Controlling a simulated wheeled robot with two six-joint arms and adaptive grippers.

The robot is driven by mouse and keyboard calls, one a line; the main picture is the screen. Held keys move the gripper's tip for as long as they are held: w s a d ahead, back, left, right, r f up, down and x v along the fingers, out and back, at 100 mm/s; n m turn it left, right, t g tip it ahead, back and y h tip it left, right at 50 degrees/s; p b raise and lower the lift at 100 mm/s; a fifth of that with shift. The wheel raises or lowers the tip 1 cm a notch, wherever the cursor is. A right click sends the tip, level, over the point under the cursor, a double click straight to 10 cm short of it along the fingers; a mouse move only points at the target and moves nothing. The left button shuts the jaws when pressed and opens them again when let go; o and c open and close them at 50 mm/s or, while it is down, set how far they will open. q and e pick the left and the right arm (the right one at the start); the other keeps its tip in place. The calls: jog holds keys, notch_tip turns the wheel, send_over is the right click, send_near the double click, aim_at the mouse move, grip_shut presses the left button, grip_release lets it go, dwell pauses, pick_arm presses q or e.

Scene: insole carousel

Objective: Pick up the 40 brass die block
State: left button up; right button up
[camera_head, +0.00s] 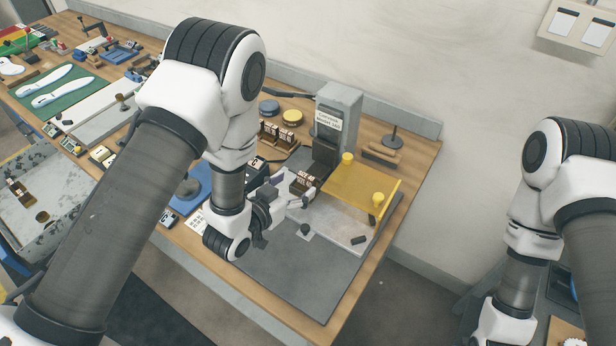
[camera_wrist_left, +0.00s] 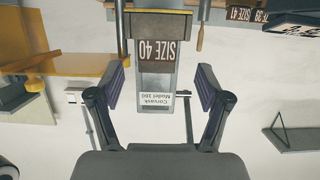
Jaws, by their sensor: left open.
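The 40 brass die block (camera_head: 304,182) stands at the grey press in the head view. Its brown "SIZE 40" label shows in the left wrist view (camera_wrist_left: 158,51), roughly centred beyond my fingers. My left gripper (camera_head: 287,194) is beside the block on its left. In the left wrist view my left gripper (camera_wrist_left: 160,88) has its two dark fingers spread wide, with nothing held between them. The block looks apart from both fingers. My right arm shows at the right of the head view, but its gripper is out of the frame.
The grey press (camera_head: 340,105) with its yellow guard (camera_head: 362,187) stands right beside the block. More die blocks (camera_head: 280,136) stand in a rack behind; a "SIZE 41" label (camera_wrist_left: 240,13) shows in the wrist view.

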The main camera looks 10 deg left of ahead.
aim_at(304, 179)
pick_arm(q)
jog(key=shift+w+d+r+p, duration=0.2)
jog(key=shift+w+d+p, duration=0.3)
jog(key=shift+w+p, duration=0.1)
jog(key=x, duration=0.3)
jog(key=shift+w+d+f+p, duration=0.2)
jog(key=shift+f+p, duration=0.1)
jog(key=shift+f, duration=0.1)
jog(key=shift+w+f, duration=0.2)
jog(key=shift+w, duration=0.1)
jog(key=shift+s+a+r, duration=0.1)
jog(key=shift+s+a, duration=0.05)
jog(key=shift+c, duration=1.1)
jog(key=shift+s+r, duration=0.1)
jog(key=shift+s, duration=0.05)
jog(key=c, duration=0.5)
grip_shut()
